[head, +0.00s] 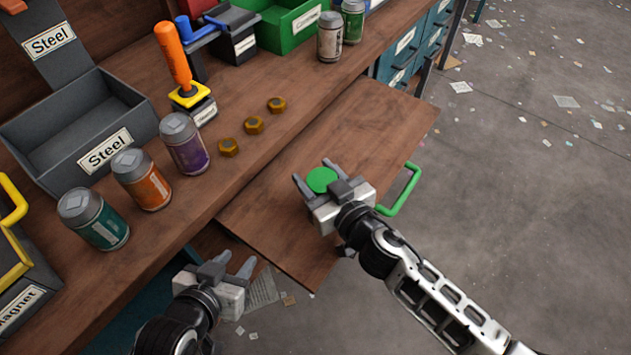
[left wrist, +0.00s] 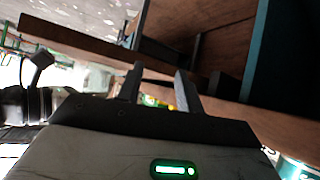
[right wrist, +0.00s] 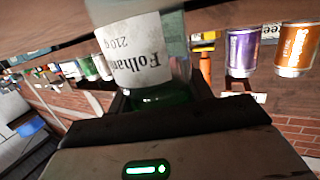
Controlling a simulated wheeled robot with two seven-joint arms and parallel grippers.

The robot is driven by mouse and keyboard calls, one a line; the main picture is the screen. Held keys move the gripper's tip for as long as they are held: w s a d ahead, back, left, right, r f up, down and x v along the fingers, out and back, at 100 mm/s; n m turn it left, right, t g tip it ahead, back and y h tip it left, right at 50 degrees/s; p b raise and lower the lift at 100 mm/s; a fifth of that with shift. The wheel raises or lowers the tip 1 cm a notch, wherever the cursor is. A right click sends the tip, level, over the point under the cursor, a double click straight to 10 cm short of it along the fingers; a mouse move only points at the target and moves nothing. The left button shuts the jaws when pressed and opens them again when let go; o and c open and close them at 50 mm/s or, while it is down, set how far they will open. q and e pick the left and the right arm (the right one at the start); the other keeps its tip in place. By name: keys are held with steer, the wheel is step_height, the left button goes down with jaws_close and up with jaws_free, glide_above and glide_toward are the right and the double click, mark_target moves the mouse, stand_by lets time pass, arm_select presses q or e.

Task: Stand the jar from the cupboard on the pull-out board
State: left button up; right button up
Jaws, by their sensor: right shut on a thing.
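The jar shows its round green lid (head: 321,180) in the head view. In the right wrist view its glass body carries a white label (right wrist: 135,50). My right gripper (head: 313,172) is shut on the jar, with a finger on each side. The jar is over the wooden pull-out board (head: 262,212), lid upward; I cannot tell whether its base touches the board. The board sticks out from the workbench and has a green handle (head: 404,192). My left gripper (head: 236,260) is open and empty, low beside the board's near left edge.
On the bench stand a teal can (head: 93,219), an orange can (head: 142,180), a purple can (head: 184,144) and several brass nuts (head: 253,125). A grey steel bin (head: 75,125) is behind them. Most of the board is bare. Scraps litter the floor at right.

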steer(key=shift+f, duration=0.1)
steer(key=o, duration=1.1)
steer(key=shift+c, duration=0.2)
steer(key=shift+s+r, duration=0.1)
steer(key=shift+r, duration=0.1)
steer(key=v, duration=1.1)
steer(key=s+d+f+m+g+h, duration=0.3)
steer(key=s+d+f+h, duration=0.2)
steer(key=d+f, duration=0.3)
steer(key=shift+m+p, duration=0.35)
steer(key=shift+m, duration=0.05)
steer(key=shift+s+d, duration=0.1)
